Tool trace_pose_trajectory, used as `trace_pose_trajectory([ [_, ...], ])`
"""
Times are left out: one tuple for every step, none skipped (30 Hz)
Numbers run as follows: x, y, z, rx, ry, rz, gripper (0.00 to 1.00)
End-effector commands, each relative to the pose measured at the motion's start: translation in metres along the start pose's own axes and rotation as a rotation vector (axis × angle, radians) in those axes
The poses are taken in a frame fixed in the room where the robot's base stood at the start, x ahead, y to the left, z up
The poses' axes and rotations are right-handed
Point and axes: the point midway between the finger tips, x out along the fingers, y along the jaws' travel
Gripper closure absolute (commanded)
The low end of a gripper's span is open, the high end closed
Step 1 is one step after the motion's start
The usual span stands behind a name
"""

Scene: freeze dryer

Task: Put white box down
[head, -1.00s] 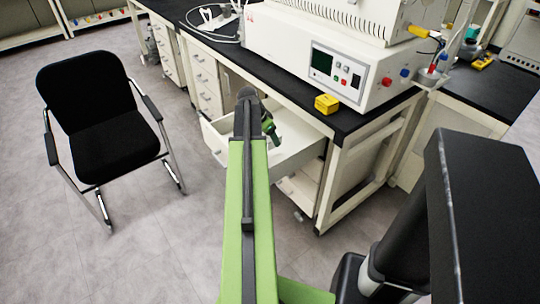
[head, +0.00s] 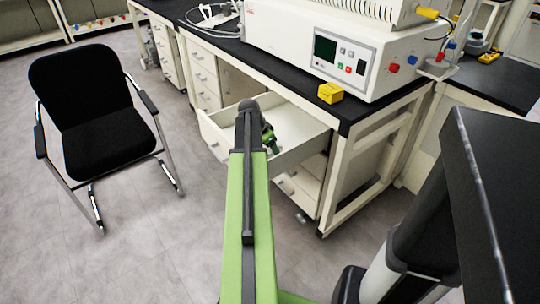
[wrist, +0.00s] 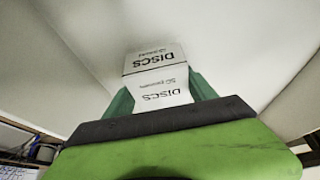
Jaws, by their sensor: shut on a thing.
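The white box (wrist: 160,75), printed with "DISCS", sits between the green fingers of my gripper (wrist: 162,92) in the wrist view. My gripper is shut on it. Pale, smooth surfaces surround the box there. In the head view my gripper (head: 271,140) points down into the open white drawer (head: 296,127) under the bench. The box cannot be made out in the head view, hidden by my arm and gripper. I cannot tell whether the box touches the drawer floor.
A black bench top (head: 285,85) overhangs the drawer's back. It carries a white freeze dryer (head: 330,45) and a small yellow box (head: 330,92). A black chair (head: 95,110) stands at left on open grey floor. A bench leg (head: 335,180) stands right of the drawer.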

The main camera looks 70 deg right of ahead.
Motion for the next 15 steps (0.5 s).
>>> trace_pose_trajectory([
  [-0.0013, 0.0001, -0.0007, 0.0, 0.0, 0.0, 0.75],
  [-0.0019, 0.0001, -0.001, 0.0, 0.0, 0.0, 0.75],
  [-0.0021, 0.0001, -0.0011, 0.0, 0.0, 0.0, 0.75],
  [-0.0021, 0.0001, -0.0012, 0.0, 0.0, 0.0, 0.75],
  [-0.002, 0.0002, -0.0011, 0.0, 0.0, 0.0, 0.75],
  [-0.0011, 0.0002, -0.0008, 0.0, 0.0, 0.0, 0.75],
  [0.0002, 0.0002, -0.0003, 0.0, 0.0, 0.0, 0.75],
  [0.0015, 0.0002, 0.0002, 0.0, 0.0, 0.0, 0.75],
  [0.0028, 0.0003, 0.0007, 0.001, 0.0, 0.0, 0.75],
  [0.0012, 0.0003, 0.0, 0.001, 0.0, 0.0, 0.31],
  [0.0008, 0.0003, -0.0001, 0.001, 0.0, 0.0, 0.27],
  [0.0008, 0.0003, -0.0002, 0.001, 0.0, 0.0, 0.22],
  [0.0008, 0.0003, -0.0002, 0.001, 0.0, 0.0, 0.18],
  [0.0008, 0.0004, -0.0002, 0.001, 0.0, 0.0, 0.14],
  [0.0008, 0.0004, -0.0002, 0.001, 0.0, 0.0, 0.13],
])
